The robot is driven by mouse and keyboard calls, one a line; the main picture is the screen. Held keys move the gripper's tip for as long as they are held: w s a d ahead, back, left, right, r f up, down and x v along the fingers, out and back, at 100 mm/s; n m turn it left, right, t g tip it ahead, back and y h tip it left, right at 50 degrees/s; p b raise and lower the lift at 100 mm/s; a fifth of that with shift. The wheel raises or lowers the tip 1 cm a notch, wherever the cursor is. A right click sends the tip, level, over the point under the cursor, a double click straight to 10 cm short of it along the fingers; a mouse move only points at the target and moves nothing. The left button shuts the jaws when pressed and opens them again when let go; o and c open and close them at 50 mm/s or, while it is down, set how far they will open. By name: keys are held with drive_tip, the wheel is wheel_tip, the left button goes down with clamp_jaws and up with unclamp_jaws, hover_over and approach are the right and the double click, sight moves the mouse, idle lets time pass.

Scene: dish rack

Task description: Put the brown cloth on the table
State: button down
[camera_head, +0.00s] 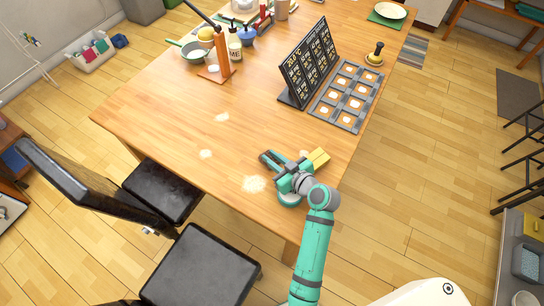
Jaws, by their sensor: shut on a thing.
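My gripper (284,170) is low over the near right end of the wooden table (160,115), with the arm reaching in from below. A small yellow-brown piece (319,159), which I take to be the brown cloth, shows at the right side of my gripper. My gripper is shut on it, though the jaws themselves hide where they grip. I cannot tell whether the piece touches the table top.
A black board (308,63) and a grey compartment tray (347,97) stand behind my gripper. Pale patches (254,184) lie left of it. Bottles, a pan (194,53) and an orange stand (222,60) are farther back. Black chairs (200,268) line the left side.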

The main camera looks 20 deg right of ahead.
drive_tip(key=shift+f, duration=0.3)
drive_tip(key=shift+f, duration=0.25)
idle(0.4)
drive_tip(key=c, duration=1.6)
unclamp_jaws()
drive_tip(key=shift+o, duration=0.2)
drive_tip(key=c, duration=0.4)
drive_tip(key=shift+v, duration=0.75)
drive_tip(key=shift+s, duration=0.1)
